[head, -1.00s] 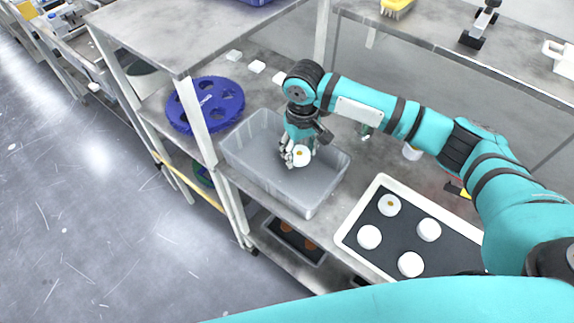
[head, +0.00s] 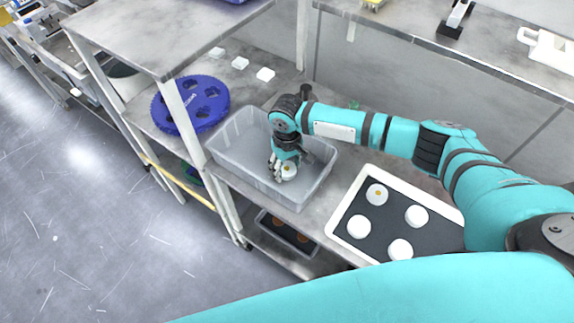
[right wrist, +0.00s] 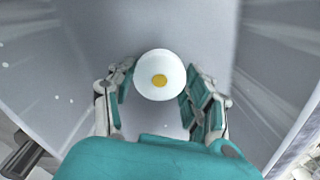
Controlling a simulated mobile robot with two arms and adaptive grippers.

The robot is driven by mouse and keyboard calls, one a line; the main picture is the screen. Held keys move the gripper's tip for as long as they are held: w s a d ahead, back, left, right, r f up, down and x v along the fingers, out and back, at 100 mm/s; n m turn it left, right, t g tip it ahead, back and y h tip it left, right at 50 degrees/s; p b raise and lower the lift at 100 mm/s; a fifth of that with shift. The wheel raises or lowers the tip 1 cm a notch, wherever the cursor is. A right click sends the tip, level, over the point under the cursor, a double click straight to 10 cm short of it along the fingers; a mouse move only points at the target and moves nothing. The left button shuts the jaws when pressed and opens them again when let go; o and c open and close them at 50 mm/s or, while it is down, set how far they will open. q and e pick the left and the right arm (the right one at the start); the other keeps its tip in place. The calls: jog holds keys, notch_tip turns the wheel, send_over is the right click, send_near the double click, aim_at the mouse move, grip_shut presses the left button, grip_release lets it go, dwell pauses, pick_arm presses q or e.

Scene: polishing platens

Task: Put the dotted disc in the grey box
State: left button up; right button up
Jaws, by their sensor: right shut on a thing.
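The dotted disc (head: 289,172) is white with an orange dot on top. My right gripper (head: 284,169) holds it inside the grey box (head: 252,183), low between its walls. In the right wrist view the disc (right wrist: 160,72) sits between the two fingers of the right gripper (right wrist: 157,80), with the box floor (right wrist: 155,25) around it. Whether the disc touches the floor I cannot tell. My left gripper is not in view.
A white-rimmed tray (head: 345,211) right of the box holds several white discs; one (head: 376,194) also has an orange dot. A blue slotted wheel (head: 190,104) lies to the left. Small white blocks (head: 265,74) lie behind. A shelf post stands by the wheel.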

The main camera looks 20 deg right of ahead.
aim_at(287, 169)
jog(key=o, duration=1.2)
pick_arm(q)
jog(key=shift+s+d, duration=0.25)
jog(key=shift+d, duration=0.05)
pick_arm(e)
jog(key=shift+r, duration=0.1)
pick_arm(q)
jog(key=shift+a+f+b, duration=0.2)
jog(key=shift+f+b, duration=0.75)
pick_arm(e)
notch_tip(287, 169, up, 12)
jog(key=shift+r, duration=0.1)
